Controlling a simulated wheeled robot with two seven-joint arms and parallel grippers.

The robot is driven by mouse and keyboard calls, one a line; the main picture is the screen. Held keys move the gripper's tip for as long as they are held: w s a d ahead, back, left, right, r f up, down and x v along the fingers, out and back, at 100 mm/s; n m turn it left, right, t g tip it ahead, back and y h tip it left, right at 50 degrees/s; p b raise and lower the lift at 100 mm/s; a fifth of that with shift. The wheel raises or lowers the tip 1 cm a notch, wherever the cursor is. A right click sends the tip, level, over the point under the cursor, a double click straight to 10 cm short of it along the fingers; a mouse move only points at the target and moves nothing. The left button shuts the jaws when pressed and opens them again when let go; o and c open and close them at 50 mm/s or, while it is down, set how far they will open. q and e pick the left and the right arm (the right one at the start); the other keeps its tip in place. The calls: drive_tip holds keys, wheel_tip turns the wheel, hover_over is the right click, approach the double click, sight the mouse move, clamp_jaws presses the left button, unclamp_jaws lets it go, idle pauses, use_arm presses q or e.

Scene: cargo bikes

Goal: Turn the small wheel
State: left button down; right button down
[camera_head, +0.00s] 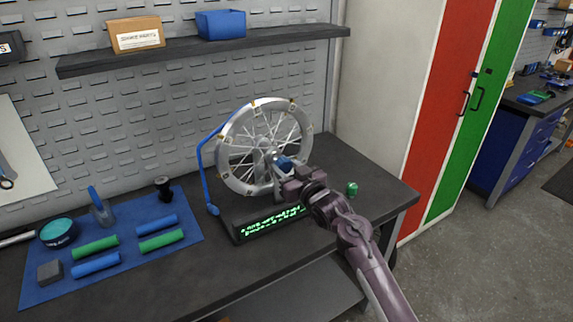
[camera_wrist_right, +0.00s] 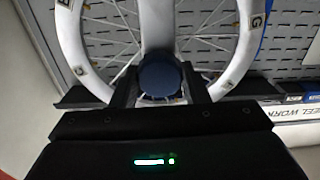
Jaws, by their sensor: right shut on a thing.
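The small wheel (camera_head: 236,165) is a silver rim with thin spokes and gold marks. It stands upright in a dark stand with a green-lit display (camera_head: 272,224) on the workbench. My right gripper (camera_head: 284,170) is at the wheel's hub, shut on a dark blue round knob (camera_wrist_right: 160,79). In the right wrist view the knob sits between the two dark fingers, with the rim (camera_wrist_right: 73,40) and spokes behind it. My left gripper is not in view.
A blue mat (camera_head: 190,222) with green and blue grips, a bowl and tools lies left on the workbench. A blue curved arm (camera_head: 202,165) stands beside the wheel. A shelf (camera_head: 280,37) hangs above. A small green item (camera_head: 352,189) sits right of the wheel.

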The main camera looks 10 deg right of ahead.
drive_tip(key=m+p, duration=0.2)
drive_tip(key=m, duration=0.3)
drive_tip(key=shift+m, duration=0.4)
drive_tip(key=m+p, duration=0.2)
drive_tip(key=m, duration=0.3)
drive_tip(key=shift+f+m+p, duration=0.15)
drive_tip(key=shift+m+p, duration=0.15)
drive_tip(key=c, duration=0.8)
unclamp_jaws()
drive_tip(key=shift+s, duration=0.1)
drive_tip(key=shift+b+v, duration=0.85)
drive_tip(key=shift+v, duration=3)
